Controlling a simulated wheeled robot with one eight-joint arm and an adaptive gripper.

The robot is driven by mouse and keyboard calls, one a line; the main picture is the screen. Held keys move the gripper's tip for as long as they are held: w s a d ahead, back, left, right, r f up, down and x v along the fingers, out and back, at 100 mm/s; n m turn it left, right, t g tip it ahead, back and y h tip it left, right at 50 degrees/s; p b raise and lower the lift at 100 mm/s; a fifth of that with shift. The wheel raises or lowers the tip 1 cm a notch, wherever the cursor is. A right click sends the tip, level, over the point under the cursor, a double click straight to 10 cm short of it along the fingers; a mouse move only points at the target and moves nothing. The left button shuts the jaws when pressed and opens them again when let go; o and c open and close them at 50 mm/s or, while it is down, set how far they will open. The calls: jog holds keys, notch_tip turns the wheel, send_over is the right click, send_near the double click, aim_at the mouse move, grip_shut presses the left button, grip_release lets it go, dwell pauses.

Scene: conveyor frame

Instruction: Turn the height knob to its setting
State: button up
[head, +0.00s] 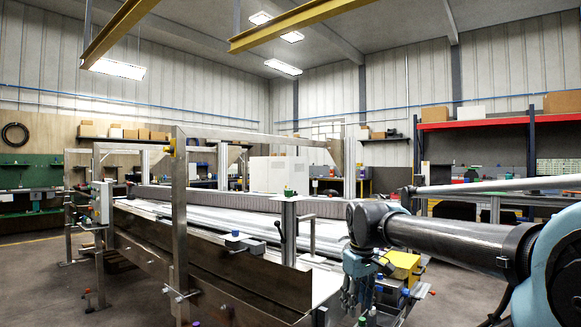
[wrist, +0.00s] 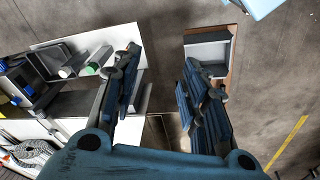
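My gripper (head: 357,298) hangs pointing down at the right end of the conveyor frame (head: 240,278), in front of a yellow box. In the wrist view its two blue fingers (wrist: 163,82) are apart, with only floor visible between them. Several knobs show, and I cannot tell which one is the height knob. A green-topped knob (head: 288,192) stands on a metal post, left of my gripper. A blue knob (head: 235,234) sits on the near side rail. In the wrist view a green-ended cylinder (wrist: 90,68) lies left of the fingers, apart from them. No knob setting is readable.
The yellow box (head: 403,264) stands close behind my gripper. A black lever (head: 278,229) hangs by the post. A grey control box (head: 102,203) is on the frame's far left. In the wrist view a grey box-like thing (wrist: 207,50) lies beyond the right finger. Floor at front right is partly clear.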

jog(key=w+a+r+n, duration=0.6)
jog(key=w+r+n, duration=0.1)
jog(key=r, duration=0.5)
jog(key=w+a+r+n+g, duration=0.1)
jog(key=w+a+r+n, duration=0.5)
jog(key=w+r, duration=0.3)
jog(key=w+a+r+n, duration=0.7)
jog(key=w+r+n, duration=0.1)
jog(key=r, duration=0.8)
jog(key=shift+n+g, duration=0.4)
jog(key=shift+n, duration=0.1)
jog(key=shift+w+a+r+n, duration=0.15)
jog(key=shift+w+a+n, duration=0.15)
jog(key=shift+n, duration=0.1)
notch_tip(320, 180, down, 9)
jog(key=shift+s+r, duration=0.1)
jog(key=shift+r, duration=0.1)
jog(key=c, duration=0.6)
